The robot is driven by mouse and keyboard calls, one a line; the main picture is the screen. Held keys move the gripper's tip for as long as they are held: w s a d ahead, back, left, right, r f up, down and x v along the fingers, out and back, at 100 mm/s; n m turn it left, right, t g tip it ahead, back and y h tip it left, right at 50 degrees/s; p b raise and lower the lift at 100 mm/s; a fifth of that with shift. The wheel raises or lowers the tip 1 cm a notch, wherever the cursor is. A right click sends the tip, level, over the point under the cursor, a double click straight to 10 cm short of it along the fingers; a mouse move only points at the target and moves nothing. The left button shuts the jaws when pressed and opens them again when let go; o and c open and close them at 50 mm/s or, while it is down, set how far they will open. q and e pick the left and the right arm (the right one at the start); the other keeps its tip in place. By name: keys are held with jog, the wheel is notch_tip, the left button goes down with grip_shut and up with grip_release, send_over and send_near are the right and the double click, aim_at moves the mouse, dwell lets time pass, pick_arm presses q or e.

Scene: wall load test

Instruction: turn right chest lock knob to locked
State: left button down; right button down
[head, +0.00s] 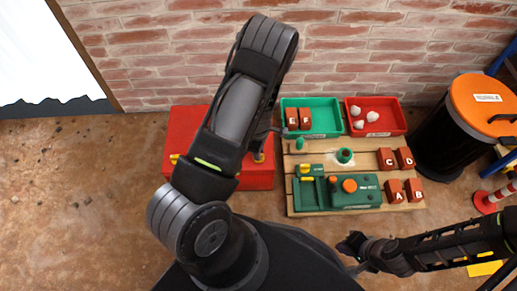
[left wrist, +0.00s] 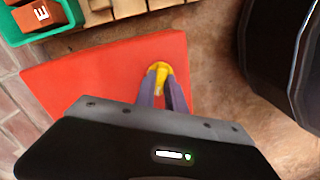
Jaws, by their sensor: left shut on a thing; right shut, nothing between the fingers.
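The red chest (head: 256,178) lies on the floor against the brick wall, partly hidden by my left arm. Its right lock knob (head: 259,157) is yellow. In the left wrist view this yellow knob (left wrist: 160,67) sits between the two fingers of my left gripper (left wrist: 162,84), which is shut on it. In the head view the left gripper (head: 262,145) shows only in part, beside my forearm. Another yellow knob (head: 174,158) shows at the chest's left. My right gripper (head: 350,245) is shut and empty, low in front of the wooden board, away from the chest.
Right of the chest is a wooden board (head: 372,160) with a green tool set (head: 345,192) and lettered red blocks (head: 394,190). Behind it are a green tray (head: 328,119) and a red tray (head: 391,121). A black bin (head: 445,140) stands at right. Floor at left is clear.

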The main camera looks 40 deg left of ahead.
pick_arm(q)
jog(key=n+p, duration=0.2)
jog(key=n, duration=0.3)
dwell(0.4)
jog(key=c, duration=1.4)
grip_release()
notch_tip(320, 180, up, 8)
jog(key=p, duration=0.3)
jog(key=shift+f, duration=0.1)
